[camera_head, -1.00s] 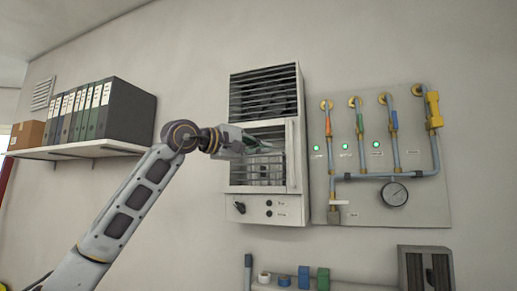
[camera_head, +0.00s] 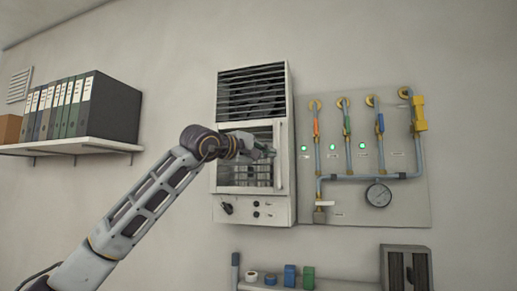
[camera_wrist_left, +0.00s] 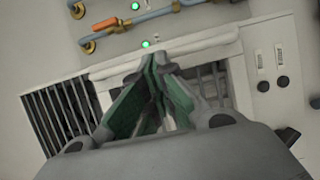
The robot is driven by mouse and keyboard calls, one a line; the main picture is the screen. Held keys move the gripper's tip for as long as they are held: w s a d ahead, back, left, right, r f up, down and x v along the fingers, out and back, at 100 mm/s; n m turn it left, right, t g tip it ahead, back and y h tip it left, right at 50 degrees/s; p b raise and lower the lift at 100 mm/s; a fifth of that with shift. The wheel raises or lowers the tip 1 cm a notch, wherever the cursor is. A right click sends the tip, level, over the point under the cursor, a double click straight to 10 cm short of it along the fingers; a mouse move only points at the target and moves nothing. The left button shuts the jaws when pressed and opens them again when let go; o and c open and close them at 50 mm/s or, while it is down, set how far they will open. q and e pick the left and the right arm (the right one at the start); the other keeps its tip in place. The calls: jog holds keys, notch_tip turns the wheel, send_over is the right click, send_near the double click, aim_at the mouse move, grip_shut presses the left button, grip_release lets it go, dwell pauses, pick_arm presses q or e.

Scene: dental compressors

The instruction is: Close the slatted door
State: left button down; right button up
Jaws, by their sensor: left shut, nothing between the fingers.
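The slatted door (camera_head: 225,174) is the white-framed lower front of a wall unit, below a fixed black slatted vent (camera_head: 252,92). A pale upright bar, perhaps its handle, runs along its right side. The door looks nearly flush with the unit, but I cannot tell whether it is fully shut. My left gripper (camera_head: 270,151) is in front of the door near that bar, shut and empty. In the left wrist view its green-padded fingers (camera_wrist_left: 160,62) meet at the tips over the white frame. They hide part of the door, and contact is unclear. My right gripper is not in view.
A panel (camera_head: 340,205) with pipes, levers and a gauge (camera_head: 378,195) is right of the unit. A shelf (camera_head: 70,147) with binders is at the left. Tape rolls and small boxes (camera_head: 290,276) stand below. The wall between shelf and unit is bare.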

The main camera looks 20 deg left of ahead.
pick_arm(q)
jog(key=p+x, duration=0.1)
jog(key=x, duration=0.2)
jog(key=shift+w+a, duration=0.1)
jog(key=shift+w, duration=0.05)
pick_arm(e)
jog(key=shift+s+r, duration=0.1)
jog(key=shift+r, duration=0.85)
pick_arm(q)
jog(key=shift+a, duration=0.1)
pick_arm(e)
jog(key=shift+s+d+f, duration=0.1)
